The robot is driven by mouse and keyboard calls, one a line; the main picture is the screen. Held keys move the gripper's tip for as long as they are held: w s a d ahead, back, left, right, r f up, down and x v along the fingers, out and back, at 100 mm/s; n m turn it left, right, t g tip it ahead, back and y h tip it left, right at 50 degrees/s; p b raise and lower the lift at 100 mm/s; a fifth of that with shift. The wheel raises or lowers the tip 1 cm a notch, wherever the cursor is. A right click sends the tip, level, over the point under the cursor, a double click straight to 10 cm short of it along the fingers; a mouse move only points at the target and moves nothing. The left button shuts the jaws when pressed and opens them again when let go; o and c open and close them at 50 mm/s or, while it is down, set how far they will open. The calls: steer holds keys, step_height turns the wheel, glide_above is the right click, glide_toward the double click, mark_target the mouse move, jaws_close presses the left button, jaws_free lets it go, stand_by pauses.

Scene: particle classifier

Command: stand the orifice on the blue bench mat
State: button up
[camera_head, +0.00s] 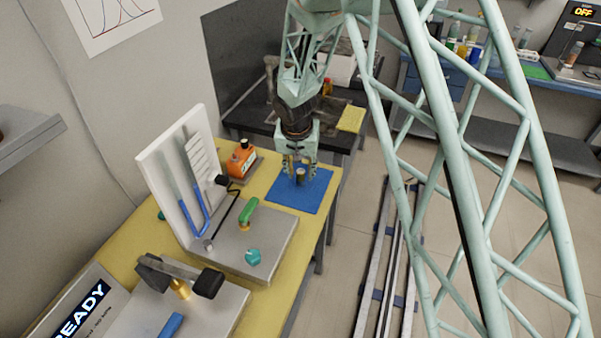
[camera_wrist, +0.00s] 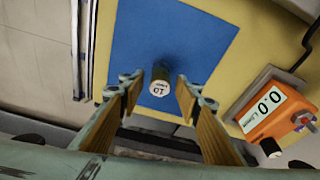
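The orifice is a small, dark brass-coloured cylinder (camera_head: 300,176) with a white end marked 10, which shows in the wrist view (camera_wrist: 160,81). It appears to stand upright on the blue bench mat (camera_head: 314,192), labelled end up. In the wrist view the mat (camera_wrist: 200,35) spreads around and beyond it. My gripper (camera_head: 301,167) is low over the mat with its fingers pointing down. In the wrist view my gripper (camera_wrist: 158,88) is open, one finger on each side of the orifice, with a visible gap on both sides.
An orange meter (camera_head: 241,160) stands left of the mat; its display reads 0.0 in the wrist view (camera_wrist: 275,112). A grey rig with a white upright panel (camera_head: 165,165), a green handle (camera_head: 250,212) and a teal knob (camera_head: 253,257) stands nearer on the yellow bench (camera_head: 125,250).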

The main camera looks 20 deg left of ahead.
steer(key=p+v, duration=0.1)
steer(key=v, duration=1)
steer(key=shift+r, duration=0.3)
steer(key=shift+s+d, duration=0.1)
steer(key=shift+d, duration=0.05)
stand_by(0.4)
